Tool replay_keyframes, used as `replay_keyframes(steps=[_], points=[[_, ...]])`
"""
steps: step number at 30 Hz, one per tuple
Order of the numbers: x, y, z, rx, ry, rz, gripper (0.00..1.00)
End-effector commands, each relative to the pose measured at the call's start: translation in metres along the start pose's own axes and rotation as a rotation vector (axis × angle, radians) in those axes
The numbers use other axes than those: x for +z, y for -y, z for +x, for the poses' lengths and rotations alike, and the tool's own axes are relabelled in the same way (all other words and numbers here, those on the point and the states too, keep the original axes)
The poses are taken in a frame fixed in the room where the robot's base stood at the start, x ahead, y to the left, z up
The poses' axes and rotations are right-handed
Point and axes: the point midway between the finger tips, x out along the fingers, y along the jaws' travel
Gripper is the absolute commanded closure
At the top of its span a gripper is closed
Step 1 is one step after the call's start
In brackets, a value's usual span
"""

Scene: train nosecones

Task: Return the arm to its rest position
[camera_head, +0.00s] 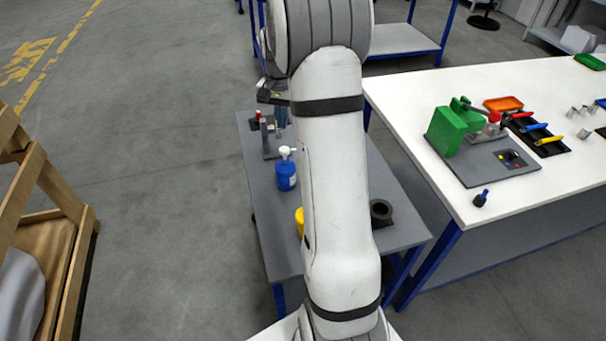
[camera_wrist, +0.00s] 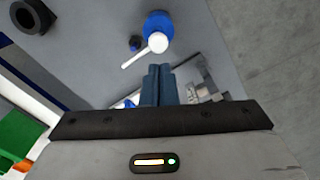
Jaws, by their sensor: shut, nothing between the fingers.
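My arm stretches up through the middle of the head view, away from my body. My gripper (camera_wrist: 158,70) shows in the wrist view with its two blue-grey fingers together and nothing between them. In the head view the gripper (camera_head: 281,118) is partly hidden beside my arm, over the far part of the grey table (camera_head: 262,225). A blue bottle with a white pump top (camera_head: 286,172) stands on that table. In the wrist view the bottle's white pump (camera_wrist: 157,43) appears just beyond the fingertips; I cannot tell the gap.
A black ring-shaped part (camera_head: 381,212) and a yellow item (camera_head: 299,222) are on the grey table. A white workbench (camera_head: 440,105) at right carries a green fixture (camera_head: 447,131) and several tools. A wooden crate (camera_head: 62,240) stands at left. Open floor lies between crate and table.

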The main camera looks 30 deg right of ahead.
Motion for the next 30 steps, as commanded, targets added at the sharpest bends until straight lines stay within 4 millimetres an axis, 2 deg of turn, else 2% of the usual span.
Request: replay_keyframes(steps=[10,14,17,21,25,30], points=[[0.002,0.0,-0.001,-0.001,-0.002,-0.005,1.0],[0.021,0.003,-0.017,-0.009,-0.018,-0.049,1.0],[0.052,0.004,-0.038,-0.022,-0.045,-0.126,1.0],[0.109,0.001,-0.066,-0.042,-0.088,-0.263,1.0],[0.161,-0.009,-0.083,-0.06,-0.131,-0.39,1.0],[0.226,-0.028,-0.092,-0.083,-0.186,-0.555,1.0]])
